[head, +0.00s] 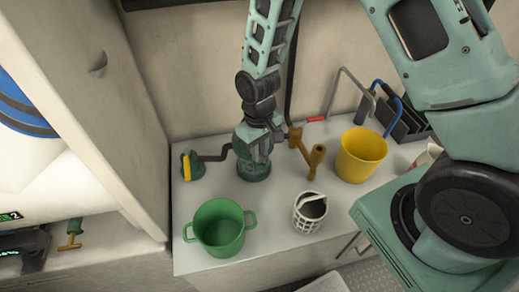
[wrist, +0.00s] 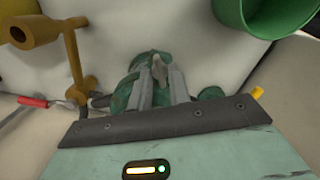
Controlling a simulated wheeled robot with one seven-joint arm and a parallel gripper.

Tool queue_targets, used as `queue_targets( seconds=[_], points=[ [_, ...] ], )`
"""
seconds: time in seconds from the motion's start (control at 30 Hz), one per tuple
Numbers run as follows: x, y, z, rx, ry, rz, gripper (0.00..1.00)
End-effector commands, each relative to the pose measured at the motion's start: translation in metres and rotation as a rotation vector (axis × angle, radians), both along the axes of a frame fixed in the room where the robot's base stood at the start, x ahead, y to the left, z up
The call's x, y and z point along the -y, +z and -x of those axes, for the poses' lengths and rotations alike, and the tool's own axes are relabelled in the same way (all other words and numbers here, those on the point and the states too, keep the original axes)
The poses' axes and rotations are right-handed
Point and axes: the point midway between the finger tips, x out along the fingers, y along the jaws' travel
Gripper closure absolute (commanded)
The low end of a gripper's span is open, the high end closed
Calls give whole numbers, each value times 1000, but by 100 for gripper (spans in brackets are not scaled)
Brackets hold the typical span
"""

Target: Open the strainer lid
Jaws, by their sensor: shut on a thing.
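The strainer (head: 252,170) is a round green body standing on the counter near the back wall. My gripper (head: 259,148) reaches down on it from above and covers most of its top in the head view. In the wrist view my gripper's two grey fingers (wrist: 161,88) are shut on a small pale upright piece on top of the green strainer (wrist: 132,78), apparently the lid's grip. The lid's rim is mostly hidden, so I cannot tell whether the lid is seated or turned.
A green pot (head: 218,228), a white basket (head: 309,214) and a yellow bucket (head: 361,156) stand on the counter (head: 268,232). A green-and-yellow fitting (head: 192,166) is left.

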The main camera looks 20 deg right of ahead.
Motion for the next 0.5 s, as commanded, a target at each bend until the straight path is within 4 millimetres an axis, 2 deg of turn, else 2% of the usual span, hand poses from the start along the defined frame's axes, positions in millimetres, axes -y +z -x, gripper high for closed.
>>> queue_targets(
  seconds=[0.03, 0.47, 0.5],
  points=[
    [0, 4, -5, 14, -2, -2, 100],
    [0, 5, -6, 16, -3, -2, 100],
    [0, 5, -6, 17, -3, -3, 70]
  ],
)
